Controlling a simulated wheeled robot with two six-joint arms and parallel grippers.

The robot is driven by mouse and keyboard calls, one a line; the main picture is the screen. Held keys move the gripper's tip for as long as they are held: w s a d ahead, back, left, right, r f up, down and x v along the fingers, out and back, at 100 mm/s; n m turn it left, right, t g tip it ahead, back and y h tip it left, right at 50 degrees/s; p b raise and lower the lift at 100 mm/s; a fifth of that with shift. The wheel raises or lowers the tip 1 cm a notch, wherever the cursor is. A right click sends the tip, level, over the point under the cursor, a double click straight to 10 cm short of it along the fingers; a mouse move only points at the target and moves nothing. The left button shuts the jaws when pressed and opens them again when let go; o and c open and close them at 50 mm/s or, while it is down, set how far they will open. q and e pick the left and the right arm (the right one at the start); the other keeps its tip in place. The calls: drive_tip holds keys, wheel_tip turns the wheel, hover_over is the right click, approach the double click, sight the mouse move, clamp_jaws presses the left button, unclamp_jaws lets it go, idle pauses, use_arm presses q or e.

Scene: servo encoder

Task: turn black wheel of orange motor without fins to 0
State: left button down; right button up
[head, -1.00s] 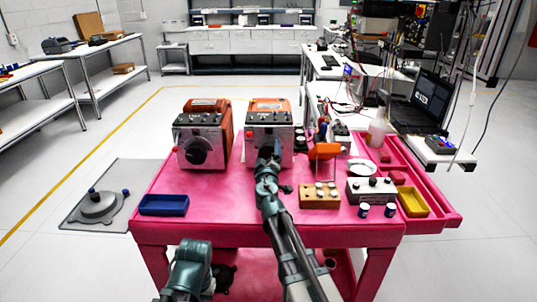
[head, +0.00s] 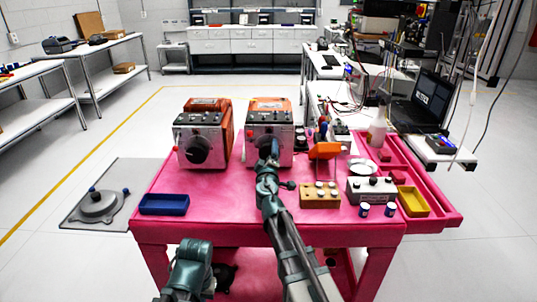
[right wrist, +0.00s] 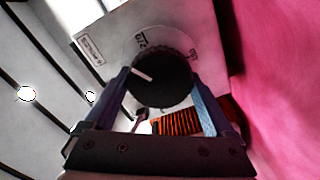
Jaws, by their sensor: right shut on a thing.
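Two orange motors with grey front plates stand side by side on the pink table (head: 240,212). The left motor (head: 203,130) shows its black wheel (head: 196,150) uncovered. My right gripper (head: 268,148) is at the front of the right motor (head: 270,118) and hides most of its wheel in the head view. In the right wrist view the fingers are shut on the sides of the black wheel (right wrist: 160,82). Its white pointer line (right wrist: 142,74) points to the upper left in that picture.
A blue tray (head: 164,205) lies at the table's left front. A wooden block with knobs (head: 320,195), an orange stand (head: 324,151), a grey box (head: 371,190) and a yellow tray (head: 412,201) are on the right. In the wrist view, orange ribs (right wrist: 176,123) show below the wheel.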

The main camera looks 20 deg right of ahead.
drive_tip(key=n, duration=0.5)
drive_tip(key=shift+f+n, duration=0.1)
drive_tip(key=shift+n, duration=0.2)
use_arm(q)
drive_tip(key=shift+f, duration=0.15)
use_arm(e)
drive_tip(key=n, duration=0.5)
drive_tip(key=shift+s+f+n, duration=0.1)
drive_tip(key=shift+n, duration=0.3)
drive_tip(key=o, duration=1.1)
